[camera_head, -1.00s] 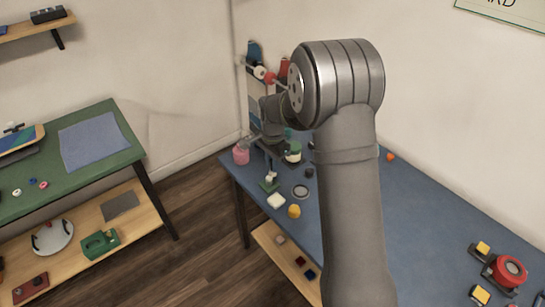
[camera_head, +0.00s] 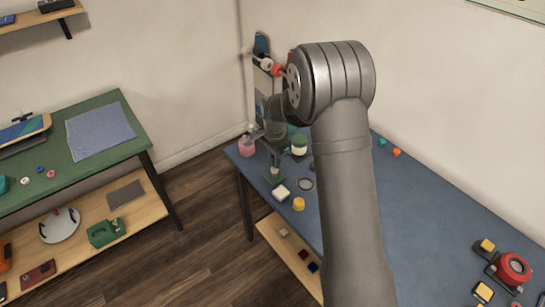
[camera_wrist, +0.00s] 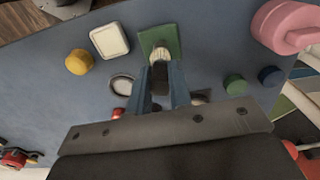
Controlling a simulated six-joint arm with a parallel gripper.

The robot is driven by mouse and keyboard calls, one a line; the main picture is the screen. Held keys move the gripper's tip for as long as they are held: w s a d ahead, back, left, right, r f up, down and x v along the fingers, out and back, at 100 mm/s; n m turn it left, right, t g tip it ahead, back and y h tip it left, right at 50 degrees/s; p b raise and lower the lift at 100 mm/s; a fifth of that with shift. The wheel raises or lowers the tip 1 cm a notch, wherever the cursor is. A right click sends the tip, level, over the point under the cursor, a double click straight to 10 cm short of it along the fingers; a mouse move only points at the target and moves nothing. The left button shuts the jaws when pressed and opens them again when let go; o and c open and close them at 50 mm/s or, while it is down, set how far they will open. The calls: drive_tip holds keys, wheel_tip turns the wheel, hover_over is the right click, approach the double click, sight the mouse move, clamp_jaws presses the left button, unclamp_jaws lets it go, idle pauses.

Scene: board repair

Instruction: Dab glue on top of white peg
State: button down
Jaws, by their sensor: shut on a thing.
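My gripper (camera_wrist: 165,90) is shut on a dark, slim thing (camera_wrist: 160,78) in the wrist view. A pale ribbed piece (camera_wrist: 159,54) shows just beyond the fingertips, over a green base (camera_wrist: 172,32). I cannot tell whether this piece is the white peg's top or the tip of the held thing. In the head view my gripper (camera_head: 276,160) points down just above the green base (camera_head: 273,180) and hides most of what stands on it. A pink pot (camera_head: 247,148) stands to its left; it also shows in the wrist view (camera_wrist: 285,25).
A white square block (camera_head: 281,193), a yellow cylinder (camera_head: 299,205), a ring (camera_head: 306,184) and a green-and-white jar (camera_head: 299,147) stand close by on the blue table (camera_head: 420,225). Red and yellow parts (camera_head: 510,270) lie far right. The table's middle is mostly clear.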

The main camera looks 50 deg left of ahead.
drive_tip(key=shift+d, duration=0.85)
drive_tip(key=shift+d+r, duration=0.1)
drive_tip(key=shift+r, duration=0.1)
wheel_tip(320, 180, up, 8)
drive_tip(key=shift+f, duration=0.15)
drive_tip(key=shift+w, duration=0.1)
